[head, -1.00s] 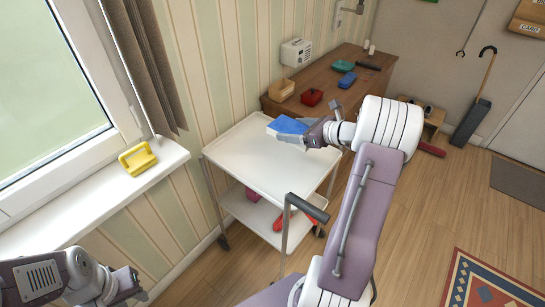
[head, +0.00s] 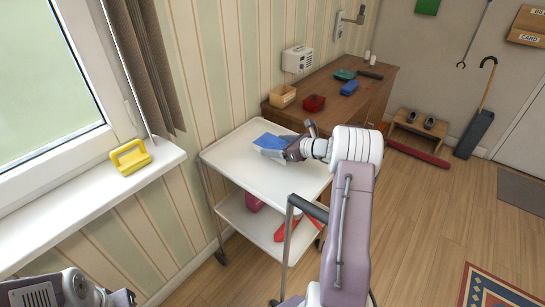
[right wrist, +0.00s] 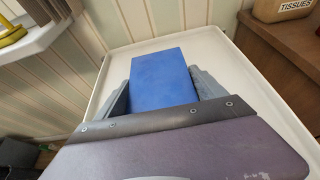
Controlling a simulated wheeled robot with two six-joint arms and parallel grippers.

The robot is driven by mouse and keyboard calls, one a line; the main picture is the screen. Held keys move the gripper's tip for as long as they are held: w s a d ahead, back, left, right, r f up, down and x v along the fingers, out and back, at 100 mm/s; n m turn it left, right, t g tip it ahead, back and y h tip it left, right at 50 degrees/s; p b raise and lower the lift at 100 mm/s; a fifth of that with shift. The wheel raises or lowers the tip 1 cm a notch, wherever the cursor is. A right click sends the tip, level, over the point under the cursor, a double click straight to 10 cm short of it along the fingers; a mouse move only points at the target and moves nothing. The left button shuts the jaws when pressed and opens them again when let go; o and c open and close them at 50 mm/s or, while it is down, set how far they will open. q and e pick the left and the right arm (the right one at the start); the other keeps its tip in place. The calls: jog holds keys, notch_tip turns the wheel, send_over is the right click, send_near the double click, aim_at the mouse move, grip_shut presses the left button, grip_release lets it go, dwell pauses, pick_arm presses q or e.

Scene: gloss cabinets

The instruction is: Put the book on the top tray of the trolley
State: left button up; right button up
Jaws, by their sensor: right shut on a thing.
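The book (head: 270,141) is blue and lies low over the white top tray of the trolley (head: 238,170), near the tray's far end. My right gripper (head: 278,148) is shut on it. In the right wrist view the book (right wrist: 160,78) sits between the two fingers (right wrist: 162,95), with the tray (right wrist: 212,52) around it. I cannot tell whether the book touches the tray. My left gripper (head: 122,298) is at the bottom left, mostly cut off, and its fingers are not clear.
A wooden desk (head: 345,85) with a tissue box (head: 283,96), a red container (head: 313,103) and a blue item (head: 348,88) stands behind the trolley. The windowsill (head: 85,195) holds a yellow object (head: 130,157). The trolley's lower shelf (head: 250,220) holds red things. The tray's near part is bare.

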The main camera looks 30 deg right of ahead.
jog(key=shift+w+a+f, duration=0.1)
jog(key=shift+w+f, duration=0.2)
jog(key=shift+w, duration=0.3)
jog(key=shift+w+a+f, duration=0.1)
jog(key=shift+w+f, duration=0.2)
jog(key=shift+w, duration=0.25)
jog(key=shift+f+b, duration=0.45)
jog(key=shift+f, duration=1.55)
